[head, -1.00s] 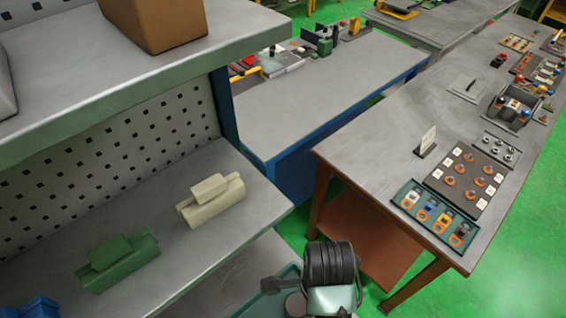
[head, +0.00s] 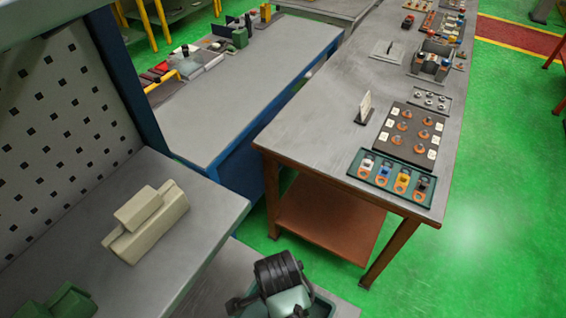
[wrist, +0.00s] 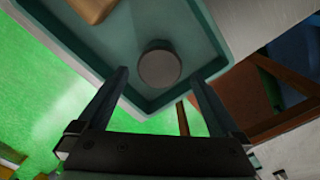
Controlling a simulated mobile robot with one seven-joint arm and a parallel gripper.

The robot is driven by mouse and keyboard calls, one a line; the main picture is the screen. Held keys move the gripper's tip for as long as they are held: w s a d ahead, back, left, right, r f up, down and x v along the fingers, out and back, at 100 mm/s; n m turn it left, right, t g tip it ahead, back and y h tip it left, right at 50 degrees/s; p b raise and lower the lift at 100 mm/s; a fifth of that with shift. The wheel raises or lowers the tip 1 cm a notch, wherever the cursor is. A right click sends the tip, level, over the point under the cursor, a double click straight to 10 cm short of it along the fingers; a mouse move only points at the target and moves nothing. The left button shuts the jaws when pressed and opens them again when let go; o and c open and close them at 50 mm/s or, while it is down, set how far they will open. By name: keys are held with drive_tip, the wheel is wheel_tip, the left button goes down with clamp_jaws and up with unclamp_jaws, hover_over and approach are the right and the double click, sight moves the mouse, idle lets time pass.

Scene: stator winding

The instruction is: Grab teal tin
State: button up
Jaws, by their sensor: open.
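In the wrist view, a round, can-like thing with a grey-brown top (wrist: 159,67), probably the tin, stands inside a teal-walled tray (wrist: 213,40) near its corner. I see it almost from above, so its side colour is hard to tell. My gripper (wrist: 159,76) is open, with one finger on each side of the round thing in the picture. I cannot tell how far above it the fingers are, and I see no contact. In the head view my arm covers most of the teal tray (head: 322,306), and the tin and fingers are hidden.
A tan block (wrist: 91,8) lies in the tray. A shelf (head: 190,245) with a cream block (head: 147,222) and a green block (head: 62,303) is at left. A workbench (head: 310,130) with a parts tray (head: 362,182) is at right. Green floor is open at far right.

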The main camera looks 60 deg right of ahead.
wheel_tip(320, 180, down, 2)
drive_tip(key=shift+f, duration=0.25)
drive_tip(key=f, duration=0.1)
drive_tip(key=f+p, duration=0.1)
drive_tip(key=f, duration=0.2)
drive_tip(key=shift+s+d+f, duration=0.2)
drive_tip(key=shift+s+d, duration=0.1)
drive_tip(key=shift+f, duration=0.4)
drive_tip(key=c, duration=1.5)
drive_tip(key=shift+r, duration=0.1)
drive_tip(key=shift+c, duration=0.2)
